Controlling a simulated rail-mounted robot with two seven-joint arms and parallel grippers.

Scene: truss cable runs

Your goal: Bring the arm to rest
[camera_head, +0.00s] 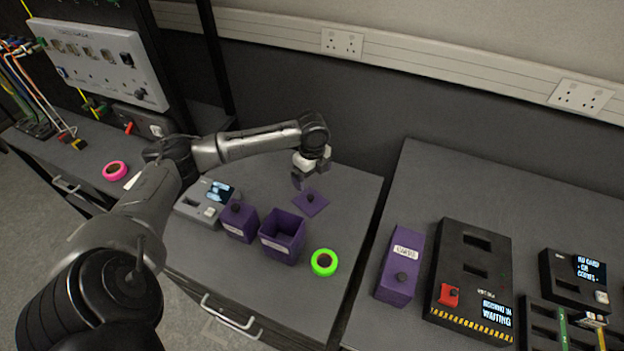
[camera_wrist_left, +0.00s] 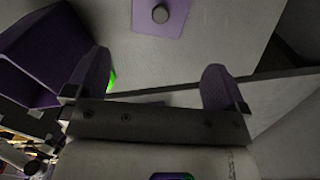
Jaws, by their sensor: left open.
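My left arm reaches in from the left over the grey bench (camera_head: 190,262). My left gripper (camera_head: 298,182) hangs above the bench, close beside a purple lid (camera_head: 311,202) with a dark knob. In the left wrist view the gripper (camera_wrist_left: 158,85) has its two purple fingers apart with nothing between them. The lid shows there too (camera_wrist_left: 172,18), beyond the fingertips. An open purple box (camera_head: 283,237) stands just in front of the lid, and its dark side shows in the left wrist view (camera_wrist_left: 35,55). My right gripper is not in view.
A closed purple box (camera_head: 238,220), a grey device with a screen (camera_head: 205,203) and a green tape roll (camera_head: 324,262) share the bench. A gap separates the right bench, which holds a long purple box (camera_head: 400,265) and a black panel (camera_head: 472,280). A wall stands behind.

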